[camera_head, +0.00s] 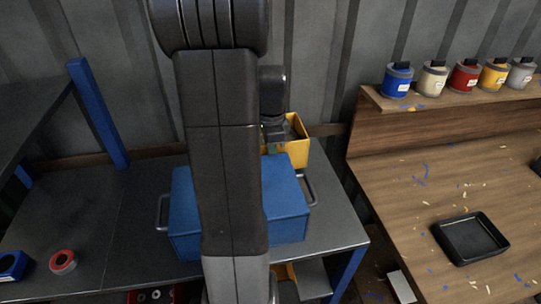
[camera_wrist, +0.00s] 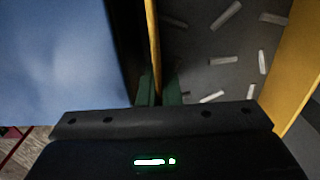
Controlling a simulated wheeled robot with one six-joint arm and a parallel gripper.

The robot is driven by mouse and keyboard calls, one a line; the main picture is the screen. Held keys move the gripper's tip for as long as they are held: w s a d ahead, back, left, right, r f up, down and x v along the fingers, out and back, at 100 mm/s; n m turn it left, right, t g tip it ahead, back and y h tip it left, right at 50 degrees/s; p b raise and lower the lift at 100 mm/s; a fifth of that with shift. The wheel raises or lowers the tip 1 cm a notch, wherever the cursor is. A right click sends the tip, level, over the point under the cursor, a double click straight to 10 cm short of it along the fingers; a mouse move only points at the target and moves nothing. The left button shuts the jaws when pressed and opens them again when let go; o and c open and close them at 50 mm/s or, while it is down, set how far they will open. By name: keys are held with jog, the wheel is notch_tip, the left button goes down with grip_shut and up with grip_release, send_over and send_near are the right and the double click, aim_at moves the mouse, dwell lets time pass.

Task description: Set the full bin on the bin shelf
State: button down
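The yellow bin (camera_head: 299,151) shows behind the blue machine box, partly hidden by it and by my arm. I cannot tell whether its bottom rests on anything. In the wrist view, the bin's yellow wall (camera_wrist: 153,42) runs between the green fingers of my gripper (camera_wrist: 158,88), which are close together on either side of it. The bin holds several pale strips on a dark grey surface. My gripper (camera_head: 275,134) shows small and mostly dark in the head view. I cannot tell for certain which surface is the bin shelf.
The blue machine box (camera_head: 287,211) stands on a dark metal table (camera_head: 101,204), close beside the bin. A red ring (camera_head: 63,262) lies on that table. The wooden bench (camera_head: 386,165) at right holds several coloured pots, a black tray (camera_head: 470,238) and scattered chips.

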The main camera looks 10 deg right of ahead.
jog(key=shift+w+f, duration=0.1)
jog(key=shift+f, duration=0.8)
jog(key=c, duration=2.1)
grip_release()
jog(key=shift+f, duration=0.2)
jog(key=shift+o, duration=1)
jog(key=shift+r, duration=0.1)
